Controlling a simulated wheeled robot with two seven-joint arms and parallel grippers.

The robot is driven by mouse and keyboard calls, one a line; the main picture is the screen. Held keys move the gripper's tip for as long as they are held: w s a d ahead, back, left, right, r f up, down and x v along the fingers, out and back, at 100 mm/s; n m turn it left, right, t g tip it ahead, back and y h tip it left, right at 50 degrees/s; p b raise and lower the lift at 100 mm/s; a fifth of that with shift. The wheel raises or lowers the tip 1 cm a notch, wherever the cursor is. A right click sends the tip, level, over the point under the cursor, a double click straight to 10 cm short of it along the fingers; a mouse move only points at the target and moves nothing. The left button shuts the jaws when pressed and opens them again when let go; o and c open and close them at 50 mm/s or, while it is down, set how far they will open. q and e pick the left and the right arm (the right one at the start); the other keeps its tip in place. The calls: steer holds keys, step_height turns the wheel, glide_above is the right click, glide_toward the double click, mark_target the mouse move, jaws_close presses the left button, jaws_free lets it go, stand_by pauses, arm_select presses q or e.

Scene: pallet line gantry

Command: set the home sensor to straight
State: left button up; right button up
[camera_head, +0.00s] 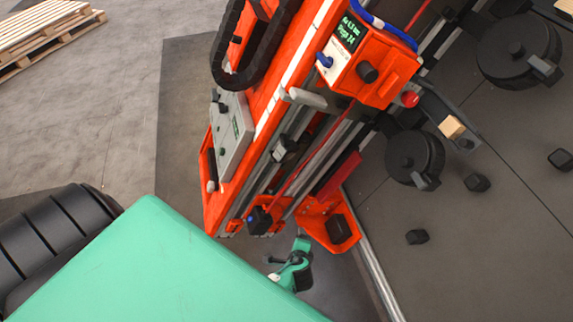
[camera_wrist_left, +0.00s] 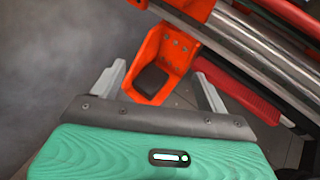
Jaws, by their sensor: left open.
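I cannot tell for sure which part is the home sensor. A small black block with a blue spot (camera_head: 260,219) sits at the lower end of the orange gantry (camera_head: 270,110) in the head view; its angle is too small to read. An orange bracket (camera_head: 311,221) with a black pad (camera_head: 340,229) is to its right. My left gripper (camera_head: 298,248) is just below these parts, its fingers hard to make out. In the left wrist view my left gripper (camera_wrist_left: 160,73) is open and empty. The bracket (camera_wrist_left: 172,50) and black pad (camera_wrist_left: 151,79) appear beyond and between its fingers.
An orange control box (camera_head: 368,65) with a green display, knob and red button is mounted higher on the gantry. Metal rails and a red bar (camera_wrist_left: 240,95) run close to the right finger. Black round units (camera_head: 414,158) stand at right. A pallet (camera_head: 40,30) lies far left.

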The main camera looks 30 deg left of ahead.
arm_select(q)
steer(key=w+r+t+y+b, duration=0.2)
steer(key=w+r, duration=0.2)
steer(key=r, duration=0.1)
steer(key=n+t+y+b, duration=0.1)
steer(key=t+y+b, duration=0.1)
steer(key=y+b, duration=0.45)
glide_toward(284, 158)
steer(key=x, duration=1.2)
steer(key=shift+w+d+f+p, duration=0.1)
steer(key=shift+w+d+p, duration=0.1)
steer(key=shift+w+p, duration=0.2)
arm_select(e)
step_height(284, 158, up, 12)
steer(key=w+t, duration=0.1)
steer(key=w, duration=0.1)
steer(key=shift+a+r, duration=0.25)
steer(key=shift+a, duration=0.05)
arm_select(q)
steer(key=shift+c, duration=0.5)
